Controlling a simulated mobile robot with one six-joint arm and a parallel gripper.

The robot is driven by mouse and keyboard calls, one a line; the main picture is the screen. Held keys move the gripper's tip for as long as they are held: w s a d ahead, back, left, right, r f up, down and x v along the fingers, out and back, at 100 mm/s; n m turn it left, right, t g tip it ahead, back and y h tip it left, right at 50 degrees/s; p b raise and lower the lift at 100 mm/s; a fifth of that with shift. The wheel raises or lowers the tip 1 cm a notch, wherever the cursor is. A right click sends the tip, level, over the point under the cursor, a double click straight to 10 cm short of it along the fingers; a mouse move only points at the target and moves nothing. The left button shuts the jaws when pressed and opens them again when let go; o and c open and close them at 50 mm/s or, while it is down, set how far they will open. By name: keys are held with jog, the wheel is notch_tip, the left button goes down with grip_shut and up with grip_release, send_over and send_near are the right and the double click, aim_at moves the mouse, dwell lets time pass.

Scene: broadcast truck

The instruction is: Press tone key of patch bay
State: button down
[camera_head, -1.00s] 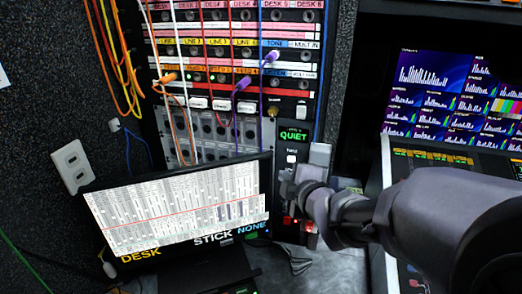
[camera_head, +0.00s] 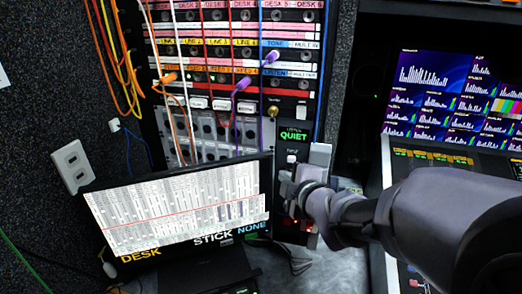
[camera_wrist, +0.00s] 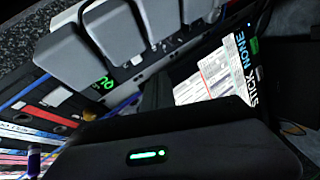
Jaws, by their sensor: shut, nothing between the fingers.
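The patch bay (camera_head: 237,88) stands upright in the rack at top centre of the head view, with rows of labelled sockets and plugged cords. A "TONE" label (camera_head: 273,43) shows on its right, by a purple plug (camera_head: 271,57). Which part is the tone key is too small to tell. My gripper (camera_head: 287,183) is below and right of the bay, apart from it, in front of the panel with the green "QUIET" display (camera_head: 293,136). It is shut and empty. In the wrist view my grey fingers (camera_wrist: 100,40) partly cover the green display (camera_wrist: 103,84).
A tilted monitor (camera_head: 175,215) stands below the bay, left of my gripper. A desk with a large screen (camera_head: 440,95) is at right. Orange, white and purple cords hang across the bay front. A white wall socket (camera_head: 73,165) is at left.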

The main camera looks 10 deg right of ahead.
jog(key=s+a+b, duration=0.1)
jog(key=s+a, duration=0.1)
jog(key=s, duration=0.3)
jog(key=shift+s+r, duration=0.25)
jog(key=shift+s, duration=0.1)
jog(key=p, duration=0.1)
send_near(292, 159)
jog(key=w+a+f, duration=0.3)
jog(key=w+f, duration=0.1)
jog(key=shift+w+d+r, duration=0.15)
jog(key=shift+w+r, duration=0.05)
jog(key=shift+w, duration=0.25)
dwell(0.9)
dwell(0.7)
